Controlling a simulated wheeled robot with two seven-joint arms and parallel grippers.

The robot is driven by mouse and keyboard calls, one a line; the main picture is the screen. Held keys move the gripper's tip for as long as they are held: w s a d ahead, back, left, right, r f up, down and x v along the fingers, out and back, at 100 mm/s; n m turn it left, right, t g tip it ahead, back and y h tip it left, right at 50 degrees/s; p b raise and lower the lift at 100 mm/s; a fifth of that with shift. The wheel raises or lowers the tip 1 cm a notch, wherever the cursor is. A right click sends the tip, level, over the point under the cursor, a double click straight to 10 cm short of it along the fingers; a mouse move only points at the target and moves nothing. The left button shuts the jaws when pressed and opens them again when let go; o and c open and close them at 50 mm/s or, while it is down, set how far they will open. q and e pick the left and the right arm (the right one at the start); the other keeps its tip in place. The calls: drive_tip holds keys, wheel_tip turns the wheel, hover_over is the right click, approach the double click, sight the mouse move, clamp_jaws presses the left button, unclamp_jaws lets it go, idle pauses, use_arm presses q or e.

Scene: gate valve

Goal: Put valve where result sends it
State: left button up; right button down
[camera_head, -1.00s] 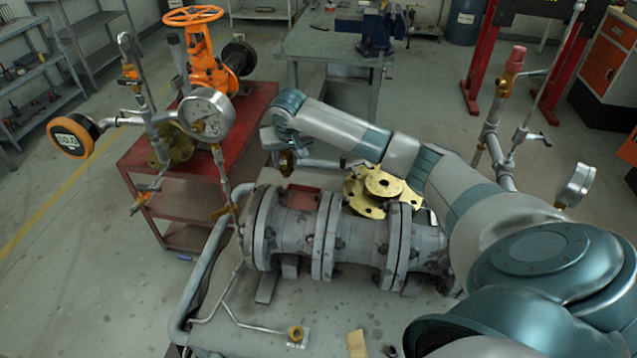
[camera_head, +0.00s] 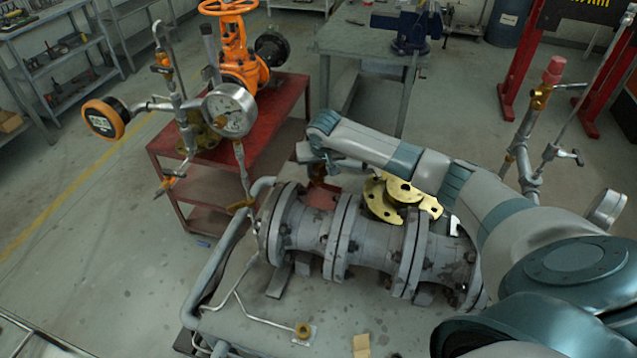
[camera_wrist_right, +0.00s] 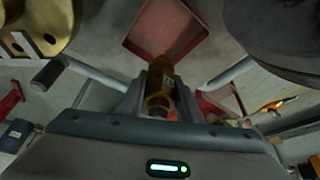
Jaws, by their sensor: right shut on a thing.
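My right gripper (camera_head: 318,170) is behind the left end of the grey flanged pipe body and is mostly hidden by its own wrist. In the right wrist view, the gripper (camera_wrist_right: 160,103) is shut on a small brass valve (camera_wrist_right: 158,82), with its hexagonal end towards the camera. A red tray (camera_wrist_right: 150,30) lies beyond the held valve; part of it shows behind the pipe in the head view (camera_head: 322,195). A round dial gauge (camera_head: 229,110) and an orange-rimmed digital gauge (camera_head: 104,118) stand left of the gripper; their readings are too small to tell. My left gripper is out of view.
The grey flanged pipe body (camera_head: 375,245) fills the bench's middle, with a brass flange (camera_head: 385,200) behind it. A red cart (camera_head: 215,165) carries an orange gate valve (camera_head: 243,65). A grey workbench (camera_head: 365,45) stands behind.

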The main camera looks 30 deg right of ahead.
sight(319, 181)
drive_tip(key=shift+f, duration=0.7)
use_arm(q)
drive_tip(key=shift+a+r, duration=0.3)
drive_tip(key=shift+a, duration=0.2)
use_arm(e)
drive_tip(key=shift+f, duration=0.15)
drive_tip(key=shift+f+p, duration=0.65)
drive_tip(key=shift+f, duration=0.85)
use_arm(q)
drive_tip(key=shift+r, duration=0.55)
use_arm(e)
drive_tip(key=shift+f, duration=0.3)
drive_tip(key=shift+f, duration=0.2)
drive_tip(key=c, duration=1.3)
unclamp_jaws()
drive_tip(key=shift+r, duration=0.2)
